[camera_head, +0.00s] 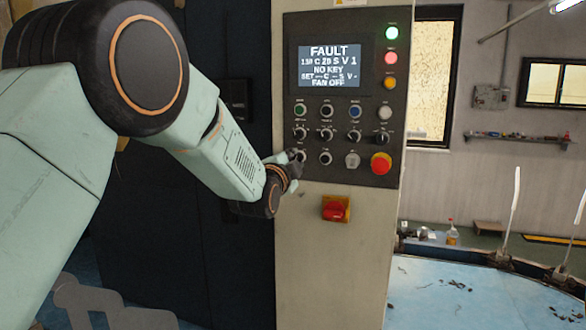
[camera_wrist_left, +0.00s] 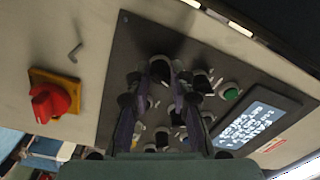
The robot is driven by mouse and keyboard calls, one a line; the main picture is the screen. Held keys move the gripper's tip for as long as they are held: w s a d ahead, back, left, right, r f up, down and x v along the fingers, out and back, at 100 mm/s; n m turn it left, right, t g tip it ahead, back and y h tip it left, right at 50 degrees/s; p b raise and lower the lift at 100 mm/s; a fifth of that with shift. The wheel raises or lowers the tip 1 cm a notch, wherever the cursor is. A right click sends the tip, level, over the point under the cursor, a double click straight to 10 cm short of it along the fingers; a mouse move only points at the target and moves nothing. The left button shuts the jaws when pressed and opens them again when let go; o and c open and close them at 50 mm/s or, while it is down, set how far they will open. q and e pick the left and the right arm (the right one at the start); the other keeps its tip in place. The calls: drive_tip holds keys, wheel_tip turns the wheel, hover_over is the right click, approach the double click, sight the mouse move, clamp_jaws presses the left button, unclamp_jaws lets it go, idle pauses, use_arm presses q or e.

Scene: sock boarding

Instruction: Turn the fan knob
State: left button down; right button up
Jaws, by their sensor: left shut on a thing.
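The dark control panel (camera_head: 341,120) is on a pale cabinet front. My left gripper (camera_head: 296,157) reaches in from the left and is shut on a knob at the lower left of the panel. The gripper largely hides this knob in the head view. In the left wrist view, the two dark fingers of my left gripper (camera_wrist_left: 167,80) stand on either side of the knob (camera_wrist_left: 160,67). Its label is too small to read, so I cannot confirm that it is the fan knob. The panel's screen (camera_head: 329,66) reads "FAULT", "NO KEY" and "FAN OFF". My right gripper is not in view.
Several other knobs and buttons sit close by, with a red mushroom button (camera_head: 381,163) at the lower right. A red switch on a yellow plate (camera_head: 335,209) is below the panel. A blue round table (camera_head: 470,295) stands at the right.

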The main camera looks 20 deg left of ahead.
use_arm(q)
drive_tip(key=shift+d+m, duration=0.1)
drive_tip(key=shift+m, duration=0.6)
drive_tip(key=shift+f+m+b, duration=0.1)
drive_tip(key=shift+m+b, duration=0.2)
drive_tip(key=c, duration=1.6)
unclamp_jaws()
drive_tip(key=shift+c, duration=0.2)
drive_tip(key=o, duration=0.5)
drive_tip(key=shift+s+d+r, duration=0.2)
drive_tip(key=shift+s, duration=0.05)
drive_tip(key=s, duration=1.2)
drive_tip(key=shift+a+f, duration=0.15)
drive_tip(key=shift+f, duration=0.1)
drive_tip(key=shift+w+a+f, duration=0.1)
drive_tip(key=shift+w, duration=0.05)
